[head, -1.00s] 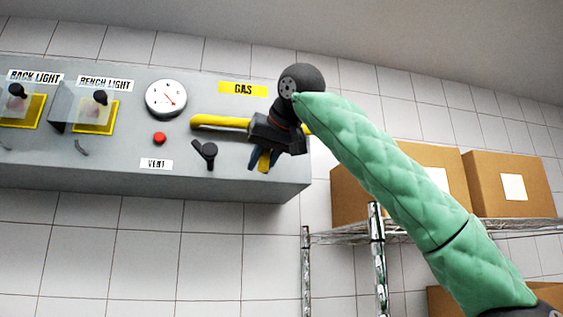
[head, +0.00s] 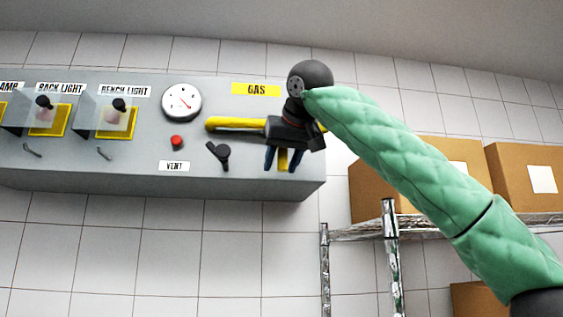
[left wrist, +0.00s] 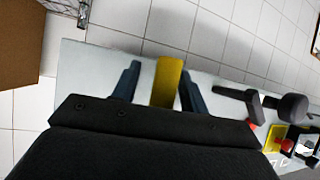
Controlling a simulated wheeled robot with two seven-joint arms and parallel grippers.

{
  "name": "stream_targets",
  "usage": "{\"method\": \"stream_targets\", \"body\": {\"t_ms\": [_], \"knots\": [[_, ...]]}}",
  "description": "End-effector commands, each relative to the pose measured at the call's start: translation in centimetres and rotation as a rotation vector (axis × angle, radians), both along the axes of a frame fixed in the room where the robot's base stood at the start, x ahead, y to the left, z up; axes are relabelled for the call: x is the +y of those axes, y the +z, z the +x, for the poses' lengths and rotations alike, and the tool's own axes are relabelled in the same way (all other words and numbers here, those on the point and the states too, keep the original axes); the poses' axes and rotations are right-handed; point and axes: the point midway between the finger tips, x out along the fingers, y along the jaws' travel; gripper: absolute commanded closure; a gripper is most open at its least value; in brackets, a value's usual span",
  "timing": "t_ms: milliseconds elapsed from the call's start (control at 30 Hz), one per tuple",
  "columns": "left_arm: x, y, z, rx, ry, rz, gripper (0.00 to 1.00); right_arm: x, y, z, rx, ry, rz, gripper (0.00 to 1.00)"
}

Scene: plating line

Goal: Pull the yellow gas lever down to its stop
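The yellow gas lever (head: 283,160) shows as a short yellow bar below my left gripper's body, under the yellow GAS label. A horizontal yellow bar (head: 235,124) runs along the panel behind the gripper. My left gripper (head: 284,164) points down at the panel's right end, with its two blue fingers apart. In the left wrist view the yellow lever (left wrist: 168,82) lies between the open fingers (left wrist: 158,88), with a visible gap on each side. The gripper body hides the lever's upper part in the head view. My right gripper is not in view.
The grey panel (head: 120,170) carries a gauge (head: 181,102), a red button (head: 177,142), a black VENT knob (head: 219,153) and covered light switches to the left. At right, cardboard boxes (head: 375,190) stand on a wire shelf (head: 355,232). The wall below the panel is clear.

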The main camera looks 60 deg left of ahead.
Motion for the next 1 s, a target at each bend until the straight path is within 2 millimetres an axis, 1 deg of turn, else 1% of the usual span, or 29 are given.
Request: {"method": "stream_targets", "body": {"t_ms": [267, 400, 500, 600, 800, 1000], "knots": [[-0.1, 0.0, -0.1, 0.001, 0.001, 0.000, 0.57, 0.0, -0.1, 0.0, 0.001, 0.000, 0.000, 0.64], [-0.9, 0.3, -0.2, 0.000, 0.000, 0.002, 0.57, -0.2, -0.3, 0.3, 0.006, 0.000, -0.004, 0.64], [-1.9, 0.9, -0.4, 0.000, 0.000, 0.002, 0.57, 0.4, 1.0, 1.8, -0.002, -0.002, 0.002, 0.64], [-3.2, 1.6, -0.6, 0.000, -0.001, 0.001, 0.57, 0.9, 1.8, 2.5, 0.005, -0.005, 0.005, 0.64], [-5.3, 3.0, -1.0, 0.000, -0.001, 0.001, 0.57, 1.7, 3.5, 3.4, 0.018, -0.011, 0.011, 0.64], [-6.5, 3.8, -1.2, 0.001, 0.000, 0.000, 0.57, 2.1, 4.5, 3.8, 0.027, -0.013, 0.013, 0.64]]}}
